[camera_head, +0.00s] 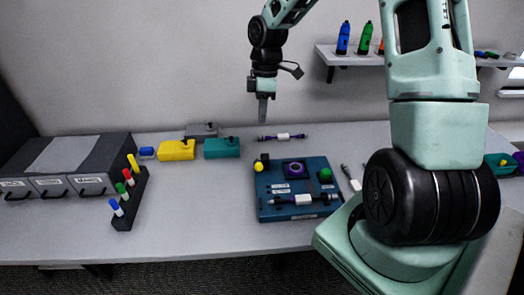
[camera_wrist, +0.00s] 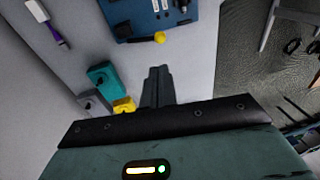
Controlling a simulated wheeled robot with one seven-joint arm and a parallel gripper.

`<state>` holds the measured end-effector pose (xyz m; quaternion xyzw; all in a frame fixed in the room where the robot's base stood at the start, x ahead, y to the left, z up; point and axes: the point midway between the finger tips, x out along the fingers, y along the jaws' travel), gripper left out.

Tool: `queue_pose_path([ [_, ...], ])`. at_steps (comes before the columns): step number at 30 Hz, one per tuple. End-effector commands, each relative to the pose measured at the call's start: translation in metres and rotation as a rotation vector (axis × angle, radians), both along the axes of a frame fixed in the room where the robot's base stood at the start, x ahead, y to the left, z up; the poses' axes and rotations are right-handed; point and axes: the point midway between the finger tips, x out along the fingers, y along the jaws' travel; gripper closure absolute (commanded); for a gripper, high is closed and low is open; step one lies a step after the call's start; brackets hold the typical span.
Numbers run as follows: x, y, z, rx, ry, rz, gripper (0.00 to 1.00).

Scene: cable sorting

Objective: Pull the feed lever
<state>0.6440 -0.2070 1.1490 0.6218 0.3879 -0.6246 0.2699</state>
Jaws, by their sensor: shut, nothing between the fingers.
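The blue device (camera_head: 275,212) lies on the table in the middle of the head view. A yellow knob (camera_head: 258,166) at its left edge looks like the end of the feed lever; its shaft and label are too small to make out. The knob also shows in the wrist view (camera_wrist: 160,37), beside the blue device (camera_wrist: 207,12). My gripper (camera_head: 263,118) hangs above the back of the table, pointing down, apart from the device. In the wrist view its fingers (camera_wrist: 158,72) are together and empty, with the knob beyond their tips.
A green button (camera_head: 325,174) and a white-and-purple connector (camera_head: 303,199) are on the device. A yellow box (camera_head: 177,151) and a teal box (camera_head: 222,148) stand to its left. Grey drawers (camera_head: 75,165) and a marker rack (camera_head: 130,200) stand farther left. A cable piece (camera_head: 283,136) lies behind the device.

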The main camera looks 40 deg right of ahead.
Motion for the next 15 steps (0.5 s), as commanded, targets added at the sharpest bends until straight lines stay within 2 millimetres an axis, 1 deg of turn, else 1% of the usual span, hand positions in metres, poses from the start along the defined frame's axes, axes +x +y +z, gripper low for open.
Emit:
queue_pose_path([
  [11,0.000,-0.001,-0.001,0.001,-0.001,0.001,1.00],
  [15,-0.001,0.001,-0.011,0.002,0.003,0.002,1.00],
])
